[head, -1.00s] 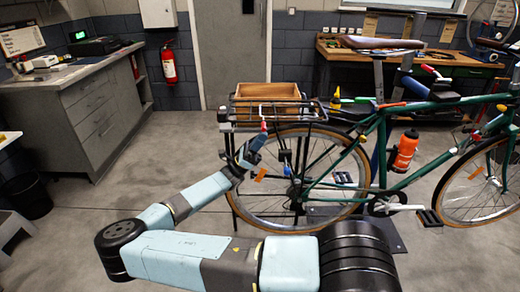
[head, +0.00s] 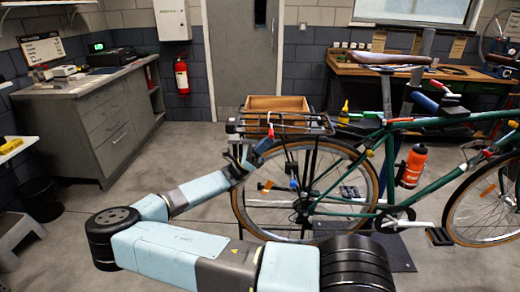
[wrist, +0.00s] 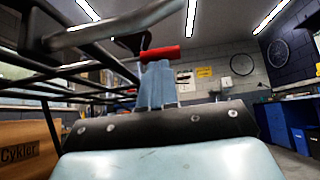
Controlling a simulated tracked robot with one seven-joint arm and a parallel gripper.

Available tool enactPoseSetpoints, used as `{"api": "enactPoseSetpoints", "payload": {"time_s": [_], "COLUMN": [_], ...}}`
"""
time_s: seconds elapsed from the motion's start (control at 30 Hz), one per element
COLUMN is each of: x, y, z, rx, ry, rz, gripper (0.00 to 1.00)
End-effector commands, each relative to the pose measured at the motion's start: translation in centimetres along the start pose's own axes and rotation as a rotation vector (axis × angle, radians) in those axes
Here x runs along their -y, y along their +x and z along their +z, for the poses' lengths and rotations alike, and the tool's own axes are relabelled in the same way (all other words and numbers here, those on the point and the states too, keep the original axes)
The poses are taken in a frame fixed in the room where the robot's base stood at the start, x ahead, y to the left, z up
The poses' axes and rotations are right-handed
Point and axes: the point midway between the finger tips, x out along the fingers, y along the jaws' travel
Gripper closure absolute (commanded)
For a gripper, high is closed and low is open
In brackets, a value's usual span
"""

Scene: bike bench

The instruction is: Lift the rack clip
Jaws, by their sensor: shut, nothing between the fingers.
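The fingers (wrist: 157,85) are together in the wrist view. I cannot tell whether they touch the grip.
A wooden crate (head: 277,103) shows at the rack. The green bicycle (head: 340,190) stands to the right, its rear wheel close to my arm. A workbench (head: 400,72) is behind, a grey cabinet (head: 100,120) on the left. The floor between is open.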

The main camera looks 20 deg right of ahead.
Motion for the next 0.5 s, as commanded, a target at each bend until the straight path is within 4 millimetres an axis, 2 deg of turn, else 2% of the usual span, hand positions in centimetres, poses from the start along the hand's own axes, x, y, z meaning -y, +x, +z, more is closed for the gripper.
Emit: {"api": "enactPoseSetpoints", "payload": {"time_s": [0.2, 0.5], "x": [-0.2, -0.2], "y": [2.1, 2.9], "z": [0.8, 1.5], "rx": [-0.028, -0.023], "ry": [-0.012, -0.011], "rz": [-0.012, -0.011], "gripper": [1.00, 1.00]}}
